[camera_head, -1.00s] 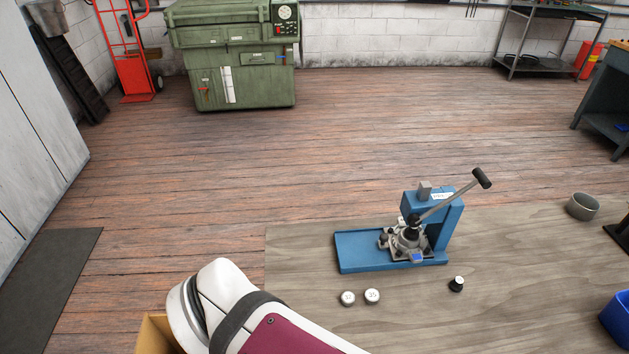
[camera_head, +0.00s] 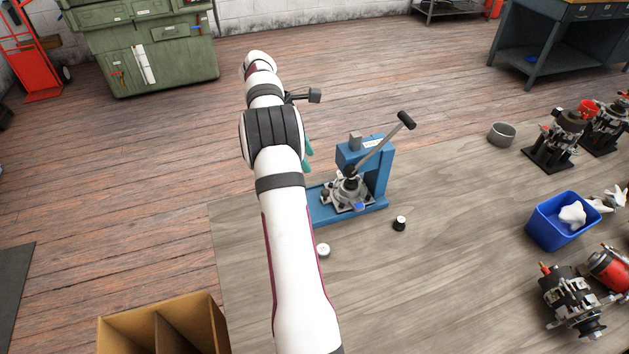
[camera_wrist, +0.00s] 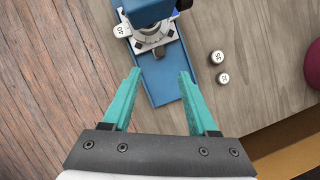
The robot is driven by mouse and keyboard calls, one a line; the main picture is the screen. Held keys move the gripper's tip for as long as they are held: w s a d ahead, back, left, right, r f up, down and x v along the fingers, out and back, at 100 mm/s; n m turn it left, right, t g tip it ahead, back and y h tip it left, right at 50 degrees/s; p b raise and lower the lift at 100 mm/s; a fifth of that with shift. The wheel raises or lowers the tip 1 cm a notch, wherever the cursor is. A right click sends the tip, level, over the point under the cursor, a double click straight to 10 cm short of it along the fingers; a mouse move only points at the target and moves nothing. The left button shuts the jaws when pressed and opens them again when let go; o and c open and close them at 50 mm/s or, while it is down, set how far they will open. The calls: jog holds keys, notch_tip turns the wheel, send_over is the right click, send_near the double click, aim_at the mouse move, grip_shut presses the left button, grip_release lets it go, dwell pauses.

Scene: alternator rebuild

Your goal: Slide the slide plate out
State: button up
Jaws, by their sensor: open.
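The blue press (camera_head: 376,165) stands on the bench with its grey lever raised to the right; it also shows at the top of the wrist view (camera_wrist: 145,10). What looks like the slide plate, a grey metal plate (camera_wrist: 152,40), lies on the blue base under the press head. A metal housing (camera_head: 350,188) sits over it and hides most of it. The bare blue base (camera_wrist: 165,82) extends toward my gripper. My gripper (camera_wrist: 158,72) is open and empty, its teal fingers either side of the base in the wrist view, apart from the plate. My arm mostly hides it in the head view.
Two white numbered pucks (camera_wrist: 217,57) lie right of the base in the wrist view. A blue bin (camera_head: 563,232), a grey bowl (camera_head: 501,133) and alternators (camera_head: 572,300) stand farther right. A divided cardboard box (camera_head: 160,335) is at lower left.

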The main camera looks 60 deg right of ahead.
aim_at(325, 191)
jog(key=x, duration=1.1)
jog(key=shift+f, duration=0.2)
jog(key=shift+w, duration=0.1)
grip_shut()
dwell(0.6)
